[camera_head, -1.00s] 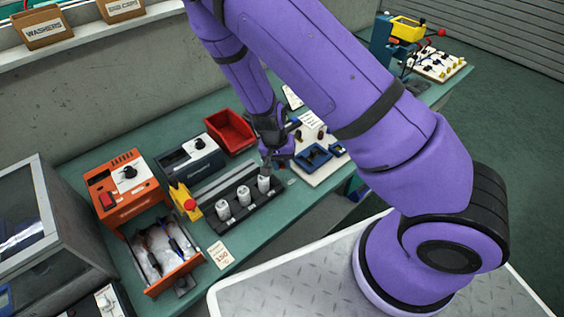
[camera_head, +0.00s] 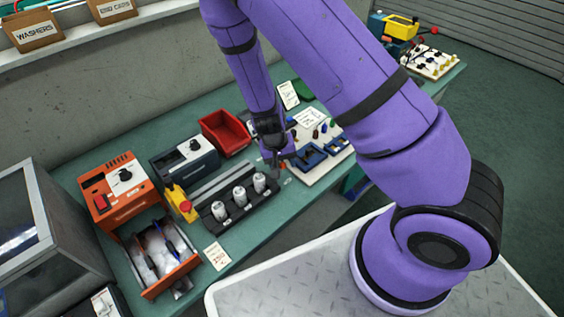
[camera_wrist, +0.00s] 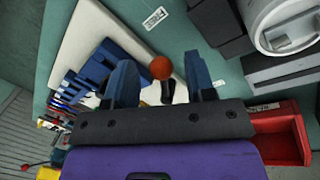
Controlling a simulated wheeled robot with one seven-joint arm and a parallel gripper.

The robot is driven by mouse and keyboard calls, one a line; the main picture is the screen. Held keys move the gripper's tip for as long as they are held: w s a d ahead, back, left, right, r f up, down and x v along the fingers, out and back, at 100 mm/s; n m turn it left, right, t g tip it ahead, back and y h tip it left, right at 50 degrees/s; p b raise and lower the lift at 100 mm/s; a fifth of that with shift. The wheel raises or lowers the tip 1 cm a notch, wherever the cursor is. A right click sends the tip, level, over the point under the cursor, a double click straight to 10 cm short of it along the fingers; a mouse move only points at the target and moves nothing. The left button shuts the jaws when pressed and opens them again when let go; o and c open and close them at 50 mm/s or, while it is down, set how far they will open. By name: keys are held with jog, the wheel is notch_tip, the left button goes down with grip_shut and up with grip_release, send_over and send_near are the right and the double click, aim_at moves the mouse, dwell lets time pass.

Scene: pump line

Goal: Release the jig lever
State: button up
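The jig (camera_head: 235,207) is a dark fixture holding three pale cylinders in a row on the green bench. One cylinder also shows at the upper right of the wrist view (camera_wrist: 285,25). A red ball knob (camera_wrist: 161,67), seemingly the jig lever's, shows between my fingertips in the wrist view; its stem is mostly hidden. My gripper (camera_wrist: 162,78) is open, with one blue-grey finger on each side of the knob and visible gaps. In the head view my gripper (camera_head: 277,160) points down just right of the jig's right end, by a small red spot.
A white board (camera_head: 318,172) with blue holders lies right of my gripper. A red bin (camera_head: 226,133) and a dark grey box (camera_head: 186,156) stand behind the jig. A yellow box with a red button (camera_head: 180,201) and an orange unit with an open drawer (camera_head: 158,291) are left.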

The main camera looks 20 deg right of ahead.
notch_tip(320, 180, up, 11)
jog(key=a, duration=0.2)
jog(key=shift+w+f, duration=0.2)
jog(key=shift+w, duration=0.1)
dwell(0.6)
jog(key=s+d+r+n+t+y, duration=0.1)
jog(key=s+r+y, duration=0.15)
jog(key=r, duration=0.85)
jog(key=s+d+r+t+y, duration=0.1)
jog(key=s+r+y, duration=0.15)
jog(key=r, duration=0.75)
jog(key=s+d+r+n+t+h, duration=0.1)
jog(key=s+d+r+t, duration=0.1)
jog(key=s+r, duration=0.5)
jog(key=s+d+r+n+t+h, duration=0.1)
jog(key=s+d+r, duration=0.3)
jog(key=s+r, duration=0.3)
jog(key=shift+s+t+h, duration=0.4)
jog(key=shift+s, duration=0.4)
